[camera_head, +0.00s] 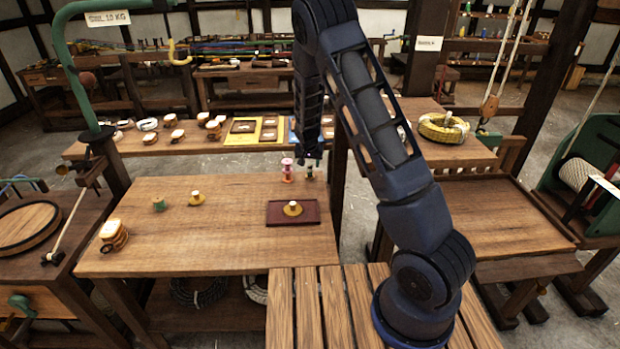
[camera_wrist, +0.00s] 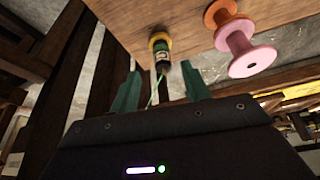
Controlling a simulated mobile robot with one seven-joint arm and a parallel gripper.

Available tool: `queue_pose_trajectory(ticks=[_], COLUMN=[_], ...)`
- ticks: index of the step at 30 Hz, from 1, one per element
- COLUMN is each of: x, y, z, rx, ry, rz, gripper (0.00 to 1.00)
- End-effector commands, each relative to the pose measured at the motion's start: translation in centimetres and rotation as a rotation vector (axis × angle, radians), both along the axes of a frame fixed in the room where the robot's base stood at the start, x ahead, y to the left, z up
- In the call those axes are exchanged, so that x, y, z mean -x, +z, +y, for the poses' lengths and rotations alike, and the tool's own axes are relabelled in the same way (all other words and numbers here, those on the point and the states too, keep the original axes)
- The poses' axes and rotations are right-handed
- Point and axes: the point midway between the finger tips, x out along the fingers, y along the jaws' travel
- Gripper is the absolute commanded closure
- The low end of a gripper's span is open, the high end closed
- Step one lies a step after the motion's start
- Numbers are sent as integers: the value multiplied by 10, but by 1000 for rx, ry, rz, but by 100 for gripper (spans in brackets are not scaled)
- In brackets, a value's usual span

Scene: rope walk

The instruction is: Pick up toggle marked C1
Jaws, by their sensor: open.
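A small dark green cylinder (camera_wrist: 162,56) with a pale band and a yellow end stands on the wooden table in the wrist view, with a thin light green cord trailing from it. I take it for the toggle, but I cannot read C1 on it. It also shows small at the table's back right in the head view (camera_head: 310,173). My gripper (camera_wrist: 160,84) is open, its two green fingers to either side of the cylinder's line and short of it, with nothing held. In the head view my gripper (camera_head: 311,152) hangs over the table's back edge, partly blurred in dark links.
A pink spool (camera_wrist: 248,52) stands close to the right finger, with an orange spool (camera_wrist: 222,14) beyond it. A dark red tray (camera_head: 275,217) holds a yellow-based piece. The table's front middle is clear.

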Motion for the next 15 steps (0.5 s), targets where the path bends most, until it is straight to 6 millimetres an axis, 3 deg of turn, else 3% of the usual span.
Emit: queue_pose_trajectory(ticks=[8,15], x=[-7,-19], y=[-16,-44], z=[0,-1], rx=[-1,0], ry=[0,-1], rz=[-1,1], gripper=[53,53])
